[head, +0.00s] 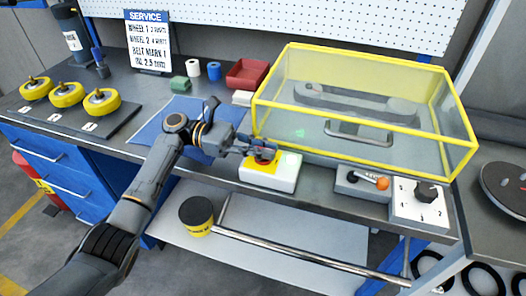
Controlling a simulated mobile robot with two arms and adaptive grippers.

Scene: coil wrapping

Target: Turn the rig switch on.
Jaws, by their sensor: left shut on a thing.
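The rig switch is most likely the white box (284,179) with a yellow plate and a red knob (265,156) on the bench's front edge. My left gripper (262,151) reaches it from the left and is shut on the knob. The fingers hide much of the knob, so I cannot tell which way it is turned. A small green glow (299,133) shows at the guard just behind the box. My right gripper is not in view.
A clear guard with a yellow frame (370,142) covers a belt behind the switch. To the right are a lever with an orange ball (382,183) and a black dial (427,191). Yellow wheels (66,94) stand at left. A long metal bar (300,257) lies below.

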